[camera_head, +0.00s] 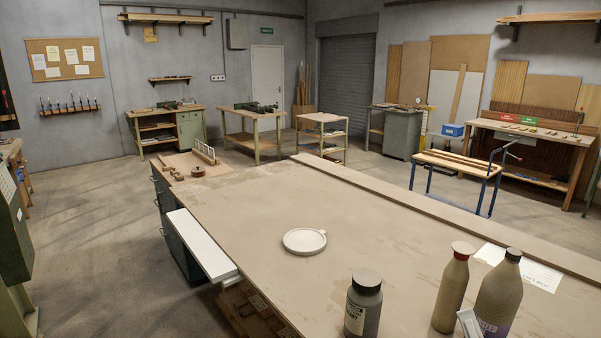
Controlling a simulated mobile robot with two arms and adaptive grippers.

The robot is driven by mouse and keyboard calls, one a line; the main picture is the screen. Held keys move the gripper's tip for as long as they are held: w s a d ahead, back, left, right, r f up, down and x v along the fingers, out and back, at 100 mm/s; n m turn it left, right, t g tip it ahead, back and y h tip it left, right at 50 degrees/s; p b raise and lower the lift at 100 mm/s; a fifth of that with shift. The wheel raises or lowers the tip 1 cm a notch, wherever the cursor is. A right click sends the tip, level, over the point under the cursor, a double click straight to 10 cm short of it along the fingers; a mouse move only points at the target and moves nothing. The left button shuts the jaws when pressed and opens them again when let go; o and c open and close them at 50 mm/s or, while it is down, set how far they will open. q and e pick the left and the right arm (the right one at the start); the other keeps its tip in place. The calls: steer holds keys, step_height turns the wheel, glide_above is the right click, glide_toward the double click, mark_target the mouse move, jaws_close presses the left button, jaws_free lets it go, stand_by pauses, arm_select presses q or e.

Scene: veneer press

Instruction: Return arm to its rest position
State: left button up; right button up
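Neither of my arms nor their grippers shows in the head view. Whether either gripper holds anything cannot be seen. The large workbench (230,205) fills the foreground and runs toward the lower right. A round white dish (304,241) with a small side lug lies flat on it, near the middle, with nothing touching it.
A dark-lidded grey jar (363,305), a red-capped bottle (452,288) and a larger dark-capped bottle (499,296) stand at the near edge. A pale object (469,322) is cut off there. A long board (430,205) lines the far edge. The bench's middle is mostly clear.

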steer(key=s+d+f+m+g+h, duration=0.25)
steer(key=f+m+g, duration=0.25)
steer(key=f+m, duration=0.35)
steer(key=s+d+f+m+g+h, duration=0.2)
steer(key=s+f+m+g, duration=0.25)
steer(key=f+m, duration=0.4)
steer(key=s+a+f+m+g+y, duration=0.55)
steer(key=s+a+f+g, duration=0.25)
steer(key=s+a+f, duration=0.45)
steer(key=s+a+f+b, duration=0.1)
steer(key=s+f+b, duration=0.15)
steer(key=f, duration=1.35)
steer(key=s+a+f+b, duration=0.1)
steer(key=f+b, duration=0.2)
steer(key=f, duration=1.2)
arm_select(q)
step_height(320, 180, down, 10)
steer(key=b, duration=0.4)
steer(key=shift+s, duration=0.45)
arm_select(e)
steer(key=s+d+f+g, duration=0.2)
steer(key=s+d+f, duration=0.1)
steer(key=s+f, duration=1.3)
step_height(320, 180, down, 3)
steer(key=shift+n, duration=0.45)
